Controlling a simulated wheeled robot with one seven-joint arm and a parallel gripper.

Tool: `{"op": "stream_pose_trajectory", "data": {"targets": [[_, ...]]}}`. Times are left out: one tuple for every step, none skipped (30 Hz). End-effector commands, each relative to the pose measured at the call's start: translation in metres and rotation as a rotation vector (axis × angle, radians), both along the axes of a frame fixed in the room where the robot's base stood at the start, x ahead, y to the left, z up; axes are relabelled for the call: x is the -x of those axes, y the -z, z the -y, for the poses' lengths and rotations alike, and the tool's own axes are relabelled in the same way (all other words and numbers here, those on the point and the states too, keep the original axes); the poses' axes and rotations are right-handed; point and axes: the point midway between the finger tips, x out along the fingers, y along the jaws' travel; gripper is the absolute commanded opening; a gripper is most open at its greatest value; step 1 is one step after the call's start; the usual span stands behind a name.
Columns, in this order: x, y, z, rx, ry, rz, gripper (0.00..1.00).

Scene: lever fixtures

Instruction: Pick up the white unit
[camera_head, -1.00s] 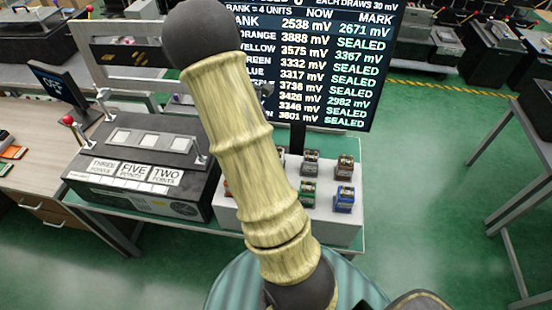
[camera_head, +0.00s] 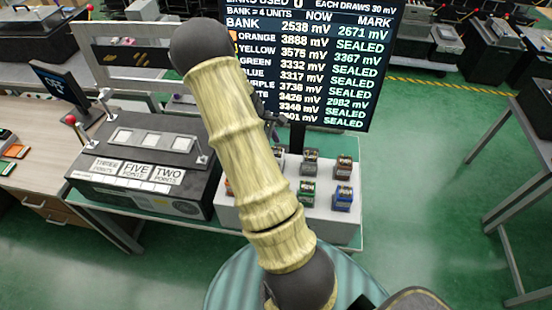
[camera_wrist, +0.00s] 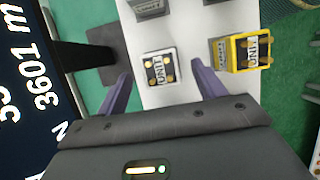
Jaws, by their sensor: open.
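The white unit (camera_wrist: 161,68) stands on the pale stand in the wrist view, with a UNIT label and gold spots on its dark-framed top. My gripper (camera_wrist: 162,72) is open, with one purple finger to the left of the unit and one to the right. The fingers appear apart from it, and nothing is held. In the head view my arm hides most of the gripper and the stand's middle, so I cannot make out the white unit clearly there.
The stand (camera_head: 285,230) also carries a grey unit (camera_head: 310,161), a brown unit (camera_head: 343,167), a green unit (camera_head: 306,190) and a blue unit (camera_head: 342,197). A yellow unit (camera_wrist: 250,52) is right of my gripper. The screen (camera_head: 310,70) rises behind; a lever box (camera_head: 145,165) stands left.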

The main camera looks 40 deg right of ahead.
Motion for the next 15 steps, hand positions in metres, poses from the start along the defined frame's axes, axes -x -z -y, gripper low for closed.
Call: {"op": "stream_pose_trajectory", "data": {"targets": [[0.002, 0.002, 0.001, -0.001, 0.001, -0.003, 0.69], [0.002, 0.004, 0.001, -0.001, 0.001, -0.005, 0.69], [0.003, 0.007, 0.002, -0.001, 0.001, -0.005, 0.69], [0.005, 0.010, 0.003, -0.001, 0.001, -0.006, 0.69], [0.006, 0.013, 0.004, -0.001, 0.000, -0.007, 0.69], [0.007, 0.018, 0.005, -0.001, 0.001, -0.006, 0.69], [0.008, 0.021, 0.006, -0.001, 0.002, -0.006, 0.69], [0.009, 0.025, 0.007, -0.001, 0.002, -0.006, 0.69], [0.010, 0.031, 0.009, -0.001, 0.002, -0.006, 0.69], [0.012, 0.035, 0.010, -0.001, 0.002, -0.006, 0.69], [0.012, 0.038, 0.010, -0.001, 0.002, -0.005, 0.69], [0.013, 0.041, 0.011, -0.001, 0.002, -0.005, 0.69], [0.014, 0.043, 0.012, -0.001, 0.001, -0.003, 0.69], [0.014, 0.045, 0.012, 0.000, 0.001, -0.003, 0.69], [0.014, 0.046, 0.012, -0.001, 0.001, -0.002, 0.69]]}}
